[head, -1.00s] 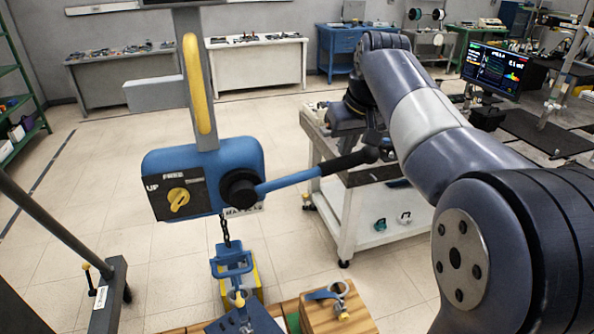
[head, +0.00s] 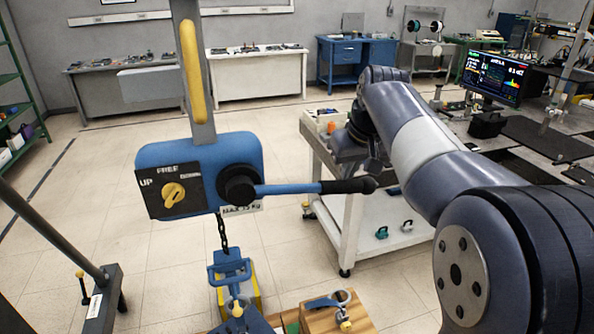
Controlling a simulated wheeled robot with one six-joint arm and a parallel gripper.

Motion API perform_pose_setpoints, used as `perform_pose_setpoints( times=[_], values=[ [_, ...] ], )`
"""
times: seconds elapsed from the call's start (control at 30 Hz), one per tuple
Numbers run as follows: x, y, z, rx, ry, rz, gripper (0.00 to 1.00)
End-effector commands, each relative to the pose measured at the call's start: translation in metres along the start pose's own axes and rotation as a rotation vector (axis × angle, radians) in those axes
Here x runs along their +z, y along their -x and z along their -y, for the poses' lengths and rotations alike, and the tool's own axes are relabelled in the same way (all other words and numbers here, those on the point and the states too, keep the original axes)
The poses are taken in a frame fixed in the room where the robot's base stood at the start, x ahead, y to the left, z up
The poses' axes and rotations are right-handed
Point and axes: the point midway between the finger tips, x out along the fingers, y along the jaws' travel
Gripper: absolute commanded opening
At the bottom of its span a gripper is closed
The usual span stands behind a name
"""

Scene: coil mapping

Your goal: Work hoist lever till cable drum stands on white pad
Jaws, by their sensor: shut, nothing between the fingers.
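The blue lever hoist (head: 222,155) hangs from a grey post. Its black panel has a yellow knob (head: 173,194) and marks reading UP and FREE. The hoist lever (head: 290,189) points right, about level, with a black grip (head: 347,187). My gripper (head: 374,168) is shut and empty, just above the outer end of the grip; whether it touches the grip is unclear. A chain (head: 222,232) runs down from the hoist to a blue hook block (head: 229,268). I cannot make out the cable drum or the white pad.
A white cart (head: 347,233) stands behind the lever, with small shackles on its lower shelf. A wooden block (head: 338,318) with a shackle on it is at the bottom. A grey frame leg (head: 103,300) stands at lower left. Open tiled floor lies behind the hoist.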

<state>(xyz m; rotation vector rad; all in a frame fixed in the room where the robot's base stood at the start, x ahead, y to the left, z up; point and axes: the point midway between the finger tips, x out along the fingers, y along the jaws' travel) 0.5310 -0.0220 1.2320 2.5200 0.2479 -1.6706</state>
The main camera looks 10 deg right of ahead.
Motion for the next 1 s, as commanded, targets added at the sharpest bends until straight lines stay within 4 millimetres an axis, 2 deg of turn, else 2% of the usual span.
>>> perform_pose_setpoints(
  times=[0.03, 0.1, 0.47, 0.67, 0.87, 1.0],
  values=[
    [0.006, -0.013, 0.0, 0.0, 0.0, 0.003, 0.0],
    [0.008, -0.018, 0.0, 0.0, 0.0, 0.003, 0.0],
    [0.008, -0.019, 0.0, 0.0, 0.0, 0.002, 0.0],
    [0.015, -0.036, 0.004, 0.0, 0.001, 0.002, 0.0],
    [0.01, -0.025, 0.003, 0.0, 0.0, 0.0, 0.0],
    [0.002, -0.006, 0.002, 0.0, 0.0, 0.001, 0.0]
  ],
)
